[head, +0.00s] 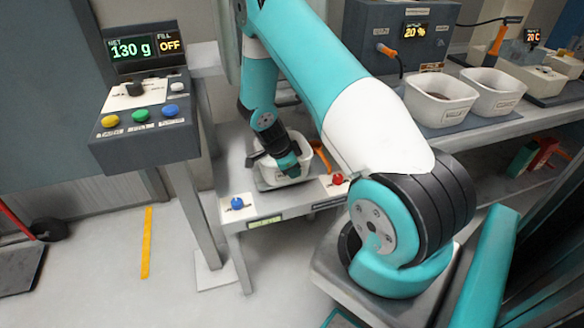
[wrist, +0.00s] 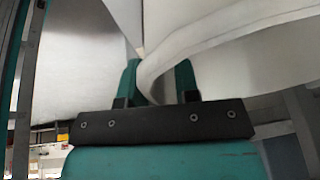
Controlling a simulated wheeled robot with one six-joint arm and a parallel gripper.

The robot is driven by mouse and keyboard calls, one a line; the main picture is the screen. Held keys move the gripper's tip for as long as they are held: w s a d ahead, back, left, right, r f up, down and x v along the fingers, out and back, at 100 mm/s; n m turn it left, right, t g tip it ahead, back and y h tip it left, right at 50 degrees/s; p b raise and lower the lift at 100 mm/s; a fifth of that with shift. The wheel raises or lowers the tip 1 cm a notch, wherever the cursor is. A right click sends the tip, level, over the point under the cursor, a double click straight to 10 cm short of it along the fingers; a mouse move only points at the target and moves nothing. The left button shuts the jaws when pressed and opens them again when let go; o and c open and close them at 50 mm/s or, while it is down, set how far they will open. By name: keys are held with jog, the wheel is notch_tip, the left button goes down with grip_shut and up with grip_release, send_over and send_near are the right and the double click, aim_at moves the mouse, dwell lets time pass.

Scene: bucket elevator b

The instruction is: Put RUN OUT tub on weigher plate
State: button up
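In the head view a white tub (head: 268,176) stands on the low bench, partly hidden by my gripper (head: 288,160). No lettering on it is readable, so I cannot tell whether it is the RUN OUT tub. My gripper reaches down at its rim. In the wrist view the white tub's curved rim (wrist: 205,40) passes between the two green fingers of my gripper (wrist: 158,78). The fingers stand apart, one on each side of the rim. Whether both press on it is not clear. I cannot make out which surface is the weigher plate.
The low bench (head: 262,205) carries a blue knob (head: 237,203) and a red knob (head: 337,178). A control panel (head: 142,115) at left reads 130 g, fill OFF. Two white tubs (head: 437,101) (head: 494,92) stand on the right-hand counter.

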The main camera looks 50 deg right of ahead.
jog(key=shift+r, duration=0.1)
jog(key=v, duration=1.2)
